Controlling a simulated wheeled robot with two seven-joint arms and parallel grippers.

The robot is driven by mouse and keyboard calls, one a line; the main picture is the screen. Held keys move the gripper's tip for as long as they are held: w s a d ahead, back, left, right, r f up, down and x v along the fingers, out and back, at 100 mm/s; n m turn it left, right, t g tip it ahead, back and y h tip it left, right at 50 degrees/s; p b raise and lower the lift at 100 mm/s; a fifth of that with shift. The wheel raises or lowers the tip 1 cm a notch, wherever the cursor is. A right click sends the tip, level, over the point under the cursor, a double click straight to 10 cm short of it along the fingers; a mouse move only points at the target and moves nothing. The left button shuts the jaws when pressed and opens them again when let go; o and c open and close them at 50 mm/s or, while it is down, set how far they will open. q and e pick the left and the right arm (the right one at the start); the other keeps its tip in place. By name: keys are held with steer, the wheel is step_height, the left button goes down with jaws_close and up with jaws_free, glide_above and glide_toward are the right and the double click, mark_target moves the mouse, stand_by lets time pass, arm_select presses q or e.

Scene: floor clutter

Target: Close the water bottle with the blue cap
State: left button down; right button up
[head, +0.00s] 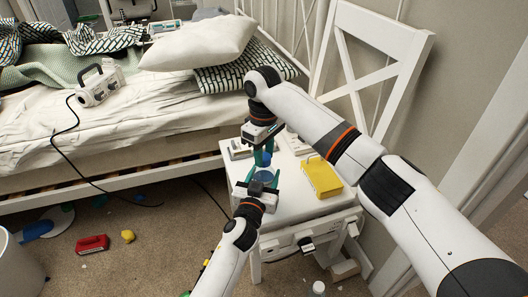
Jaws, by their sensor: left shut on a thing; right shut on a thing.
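My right gripper (264,154) points down from above and is shut on the blue cap (264,159). The cap is right above the bottle in the picture. The fingers cover much of both, and I cannot tell whether cap and bottle touch or are apart.
A bed (150,135) with pillows fills the back left. A red object (92,244) and a yellow one (128,237) lie on the carpet, which is partly clear.

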steer(key=m, duration=0.7)
steer(key=shift+a+m, duration=0.15)
steer(key=shift+m, duration=0.25)
steer(key=m, duration=2.3)
steer(key=shift+m, duration=0.4)
steer(key=o, duration=0.9)
